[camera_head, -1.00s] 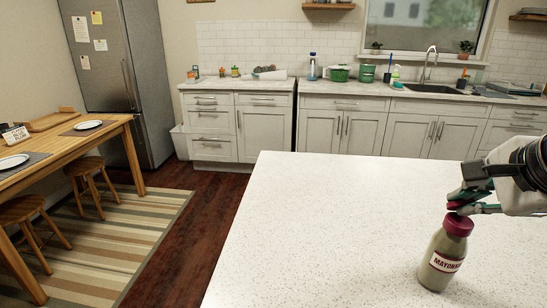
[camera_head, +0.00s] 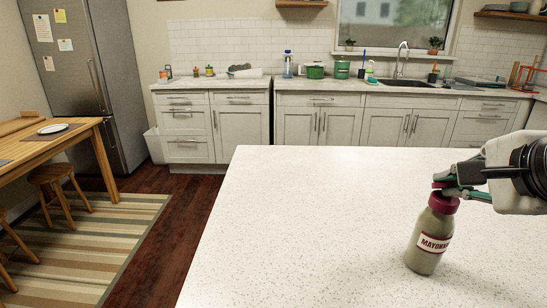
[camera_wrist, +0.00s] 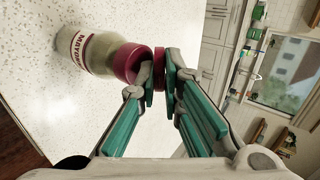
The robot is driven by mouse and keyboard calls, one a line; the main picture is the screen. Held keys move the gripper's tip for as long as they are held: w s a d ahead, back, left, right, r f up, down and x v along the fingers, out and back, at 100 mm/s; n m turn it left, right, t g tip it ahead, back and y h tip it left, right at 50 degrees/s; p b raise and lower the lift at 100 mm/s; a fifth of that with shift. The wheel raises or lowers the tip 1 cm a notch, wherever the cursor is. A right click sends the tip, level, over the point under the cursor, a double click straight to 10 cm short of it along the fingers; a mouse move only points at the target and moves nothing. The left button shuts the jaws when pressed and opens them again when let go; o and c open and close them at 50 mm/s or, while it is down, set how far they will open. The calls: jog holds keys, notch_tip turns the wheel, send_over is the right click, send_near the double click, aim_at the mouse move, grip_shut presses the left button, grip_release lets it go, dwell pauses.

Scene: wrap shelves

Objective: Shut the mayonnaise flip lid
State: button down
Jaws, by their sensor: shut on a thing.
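The mayonnaise bottle (camera_head: 428,242) stands on the white speckled counter (camera_head: 310,220). It has a pale body, a red-and-white label and a dark red cap (camera_head: 443,203). It also shows lying sideways in the wrist view (camera_wrist: 92,52). My gripper (camera_head: 450,190) comes in from the right at the bottle's top. The red flip lid (camera_wrist: 159,62) is pinched between my two fingertips (camera_wrist: 160,78). One fingertip appears to sit between the lid and the cap, so the lid looks raised off the cap. The hinge is hidden.
The counter around the bottle is clear. Behind it are white cabinets (camera_head: 345,125) with a sink (camera_head: 405,88) and several small items. A wooden table (camera_head: 70,140) and stool (camera_head: 55,180) stand at the left, beside a fridge (camera_head: 85,80).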

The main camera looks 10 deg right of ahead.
jog(key=c, duration=1.7)
grip_release()
jog(key=shift+v, duration=4)
